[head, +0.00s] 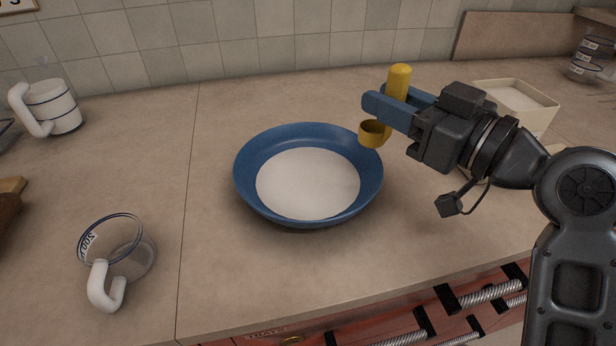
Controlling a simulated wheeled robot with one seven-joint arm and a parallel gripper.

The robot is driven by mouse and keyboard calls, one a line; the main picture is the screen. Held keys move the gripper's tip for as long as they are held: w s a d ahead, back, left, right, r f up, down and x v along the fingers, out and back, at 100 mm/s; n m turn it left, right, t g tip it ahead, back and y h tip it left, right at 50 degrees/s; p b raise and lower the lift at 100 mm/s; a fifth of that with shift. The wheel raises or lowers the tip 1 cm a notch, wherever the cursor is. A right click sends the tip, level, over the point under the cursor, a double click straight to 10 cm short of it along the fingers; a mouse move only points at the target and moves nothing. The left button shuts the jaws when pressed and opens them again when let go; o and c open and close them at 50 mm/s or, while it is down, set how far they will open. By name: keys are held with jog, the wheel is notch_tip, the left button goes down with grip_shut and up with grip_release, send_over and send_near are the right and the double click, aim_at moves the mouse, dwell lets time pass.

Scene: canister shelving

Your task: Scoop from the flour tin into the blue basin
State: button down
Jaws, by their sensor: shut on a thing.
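The blue basin (249,196) stands in the middle of the counter with a flat white layer, like flour, in its bottom. My gripper (385,104) has blue fingers and is shut on the handle of a yellow scoop (372,134). The handle points up and the scoop's cup hangs below the fingers, at the basin's right rim in the picture. I cannot see what is inside the cup. A cream square tin (535,117) with white contents stands at the right behind my arm, which hides part of it.
A glass measuring cup (117,255) with a white handle stands at the front left. A white mug (52,107) stands at the back left. Glass cups (590,56) and a board (515,38) are at the back right. The counter around the basin's left side is clear.

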jog(key=shift+r, duration=0.15)
jog(key=d+r+p, duration=0.2)
jog(key=d+r, duration=0.3)
jog(key=d, duration=0.1)
dwell(0.6)
jog(key=shift+f, duration=0.1)
dwell(0.7)
